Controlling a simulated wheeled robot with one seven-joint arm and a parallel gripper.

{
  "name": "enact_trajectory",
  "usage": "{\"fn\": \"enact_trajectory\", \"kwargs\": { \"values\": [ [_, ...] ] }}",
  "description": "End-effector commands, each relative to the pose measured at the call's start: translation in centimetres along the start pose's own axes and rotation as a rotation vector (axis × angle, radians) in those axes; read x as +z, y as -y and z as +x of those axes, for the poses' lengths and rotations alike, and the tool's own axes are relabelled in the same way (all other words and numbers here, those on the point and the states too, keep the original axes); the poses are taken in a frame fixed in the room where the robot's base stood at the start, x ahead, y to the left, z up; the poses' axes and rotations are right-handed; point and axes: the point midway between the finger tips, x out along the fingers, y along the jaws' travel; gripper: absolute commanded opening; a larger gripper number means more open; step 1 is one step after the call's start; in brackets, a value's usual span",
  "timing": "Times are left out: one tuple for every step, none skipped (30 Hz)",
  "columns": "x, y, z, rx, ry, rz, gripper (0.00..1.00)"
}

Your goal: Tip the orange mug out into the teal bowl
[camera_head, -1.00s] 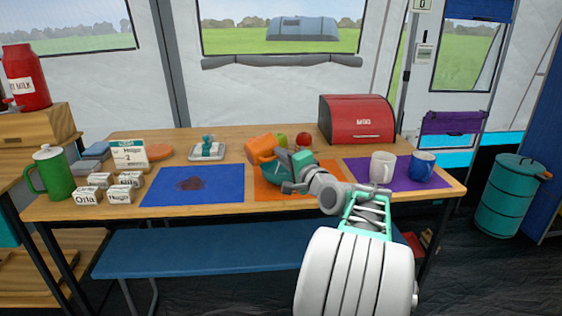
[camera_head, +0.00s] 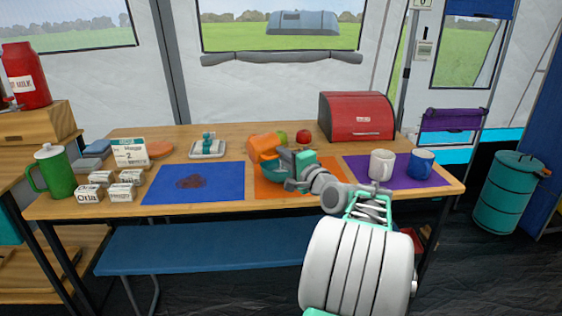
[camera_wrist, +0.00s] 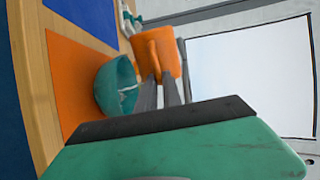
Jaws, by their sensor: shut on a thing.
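The orange mug (camera_head: 264,147) is held tilted on its side above the teal bowl (camera_head: 272,171), its body toward the bowl's far left side. My gripper (camera_head: 284,158) is shut on the mug. In the wrist view the mug (camera_wrist: 163,50) sits at the ends of my gripper's dark fingers (camera_wrist: 160,82). The teal bowl (camera_wrist: 112,88) stands on an orange mat (camera_head: 257,190), beside and below the fingers in that view. Something pale shows inside the bowl in the wrist view; I cannot tell what it is. The inside of the mug is hidden.
A blue mat (camera_head: 222,184) with a dark brown stain lies to the left. A white mug (camera_head: 381,164) and a blue mug (camera_head: 421,164) stand on a purple mat to the right. A red bread box (camera_head: 357,117) and a red fruit (camera_head: 304,136) are behind.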

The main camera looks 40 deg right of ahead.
Motion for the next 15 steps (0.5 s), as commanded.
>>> {"fn": "enact_trajectory", "kwargs": {
  "values": [
    [-0.04,0.06,-0.01,-0.001,0.0,0.006,0.0],
    [-0.05,0.03,-0.01,-0.001,0.0,0.01,0.0],
    [-0.07,-0.01,-0.01,-0.001,-0.001,0.015,0.0],
    [-0.08,-0.04,-0.01,-0.001,-0.001,0.019,0.0],
    [-0.09,-0.08,-0.01,-0.001,-0.001,0.022,0.0],
    [-0.11,-0.12,-0.01,-0.001,-0.001,0.028,0.0],
    [-0.12,-0.16,0.0,-0.001,-0.001,0.031,0.0],
    [-0.13,-0.2,0.0,-0.001,-0.001,0.035,0.0],
    [-0.15,-0.24,0.0,-0.001,-0.001,0.04,0.0],
    [-0.16,-0.27,0.0,-0.001,-0.001,0.044,0.0],
    [-0.17,-0.31,0.0,-0.001,-0.001,0.048,0.0],
    [-0.18,-0.35,0.0,-0.001,-0.001,0.052,0.0],
    [-0.19,-0.39,0.0,-0.001,-0.001,0.056,0.0],
    [-0.21,-0.41,0.0,-0.001,-0.001,0.059,0.0],
    [-0.22,-0.45,0.0,-0.001,-0.001,0.064,0.0]
  ]
}}
